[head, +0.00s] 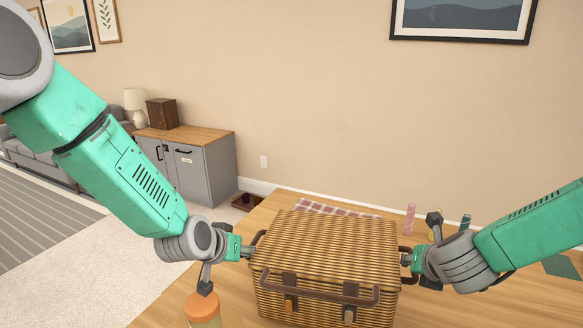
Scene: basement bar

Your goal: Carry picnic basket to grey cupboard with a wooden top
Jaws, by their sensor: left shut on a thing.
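The woven picnic basket (325,245) sits upright at the wooden table, lid closed, with brown handles at its sides and front. My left gripper (247,251) is shut on the handle at the basket's left side. My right gripper (408,259) is at the handle on the right side; its fingers are partly hidden, so I cannot tell whether they are closed on it. The grey cupboard with a wooden top (206,170) stands against the wall, back left, beyond the table. I cannot tell whether the basket's underside touches the table.
A brown wooden box (162,114) and a lamp (136,104) are at the cupboard's far left end; the near part of its top is clear. An orange-lidded container (203,310), a checked cloth (330,208) and a pink bottle (409,218) are around the basket on the table (165,313).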

